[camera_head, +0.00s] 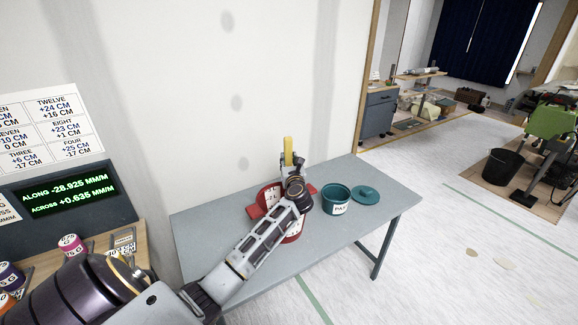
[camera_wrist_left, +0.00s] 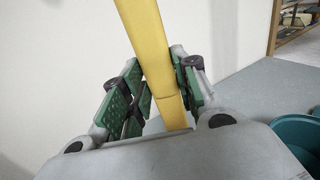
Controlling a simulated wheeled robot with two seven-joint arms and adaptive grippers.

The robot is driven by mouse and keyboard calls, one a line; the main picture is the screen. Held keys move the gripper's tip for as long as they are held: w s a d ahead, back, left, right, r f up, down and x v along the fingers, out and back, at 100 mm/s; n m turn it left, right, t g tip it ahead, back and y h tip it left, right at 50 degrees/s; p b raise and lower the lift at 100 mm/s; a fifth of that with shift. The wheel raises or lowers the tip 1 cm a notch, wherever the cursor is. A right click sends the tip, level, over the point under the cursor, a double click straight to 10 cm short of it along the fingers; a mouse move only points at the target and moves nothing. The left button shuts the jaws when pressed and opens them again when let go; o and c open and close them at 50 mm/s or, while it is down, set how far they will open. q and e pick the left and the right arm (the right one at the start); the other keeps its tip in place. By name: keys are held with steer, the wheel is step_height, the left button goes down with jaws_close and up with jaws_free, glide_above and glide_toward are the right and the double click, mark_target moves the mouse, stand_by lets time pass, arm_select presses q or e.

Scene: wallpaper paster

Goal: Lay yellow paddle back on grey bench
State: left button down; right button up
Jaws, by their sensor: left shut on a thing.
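The yellow paddle (camera_head: 288,148) stands upright above the grey bench (camera_head: 343,251). My left gripper (camera_head: 291,169) is shut on it, over the bench's back part near the wall. In the left wrist view the paddle (camera_wrist_left: 155,60) runs up out of the frame between the two green-padded fingers (camera_wrist_left: 160,95). Its lower end is hidden behind the gripper body. I cannot tell whether it touches anything below. My right gripper is in neither view.
A red scale-like device (camera_head: 262,203) stands on the bench, partly hidden by my left arm. A teal paste pot (camera_head: 337,199) and its lid (camera_head: 366,195) are to the right. The bench's front and left areas look clear. A wall stands close behind.

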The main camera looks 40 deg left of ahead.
arm_select(q)
steer(key=shift+f, duration=0.7)
steer(key=shift+f, duration=0.15)
steer(key=c, duration=1.1)
jaws_free()
